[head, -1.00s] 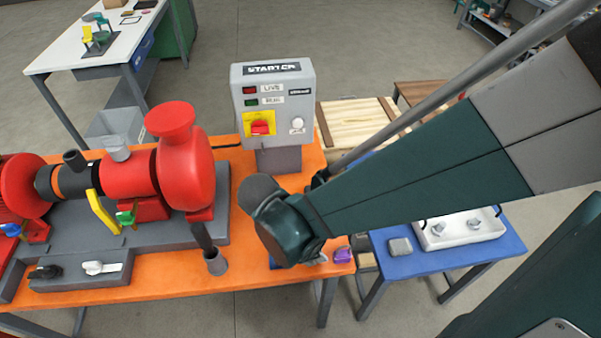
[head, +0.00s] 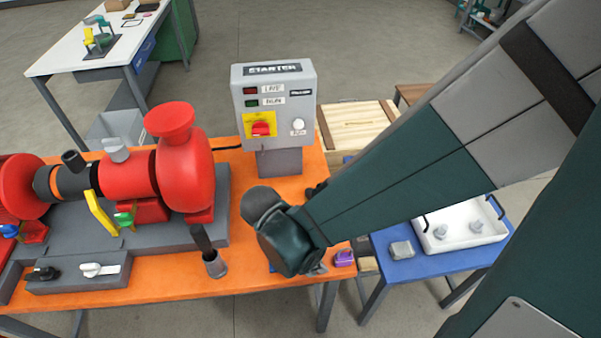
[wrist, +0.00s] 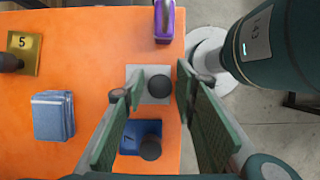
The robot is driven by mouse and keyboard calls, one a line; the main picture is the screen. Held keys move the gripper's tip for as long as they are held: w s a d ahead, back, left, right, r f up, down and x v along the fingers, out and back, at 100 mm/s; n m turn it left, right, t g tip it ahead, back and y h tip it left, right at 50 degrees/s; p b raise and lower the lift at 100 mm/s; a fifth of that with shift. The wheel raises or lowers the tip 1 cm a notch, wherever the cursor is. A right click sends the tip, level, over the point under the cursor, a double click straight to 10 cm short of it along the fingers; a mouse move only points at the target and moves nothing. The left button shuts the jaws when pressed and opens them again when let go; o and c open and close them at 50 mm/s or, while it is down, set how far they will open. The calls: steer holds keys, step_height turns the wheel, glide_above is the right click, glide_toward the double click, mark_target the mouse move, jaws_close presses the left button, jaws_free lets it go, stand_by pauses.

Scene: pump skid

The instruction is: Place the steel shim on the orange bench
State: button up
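The steel shim, a grey square plate with a dark knob, lies flat on the orange bench near its edge; its plate shows in the wrist view (wrist: 134,73). The orange bench (wrist: 85,50) also fills the front of the head view (head: 180,290). My gripper (wrist: 162,76) is open above the shim, one finger on each side of the knob, with a gap visible on both sides. The left finger covers part of the plate. In the head view my arm hides the fingers and most of the shim.
Close to the shim are a blue knobbed plate (wrist: 128,143) and a purple block (wrist: 165,22). A gold plate marked 5 (wrist: 25,45) and a blue-grey stack (wrist: 53,116) lie farther left. The starter box (head: 273,105) and red pump (head: 185,165) stand on the bench.

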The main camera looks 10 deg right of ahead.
steer(key=shift+o, duration=0.4)
steer(key=shift+r, duration=0.15)
steer(key=p+v, duration=0.3)
steer(key=v, duration=0.9)
steer(key=shift+d+r, duration=0.1)
stand_by(0.6)
steer(key=w+d+r+m+t+y, duration=0.2)
steer(key=d+r+m+t, duration=0.1)
steer(key=d+r+m, duration=0.4)
steer(key=w+d+r+m+t+y, duration=0.2)
steer(key=w+d+r+m+t, duration=0.1)
steer(key=d+r+m, duration=0.4)
steer(key=shift+d+r+m+t+y, duration=0.25)
steer(key=shift+d+m+t, duration=0.35)
steer(key=shift+d+m, duration=1.15)
steer(key=shift+a+f+m, duration=0.15)
steer(key=shift+a+m, duration=0.1)
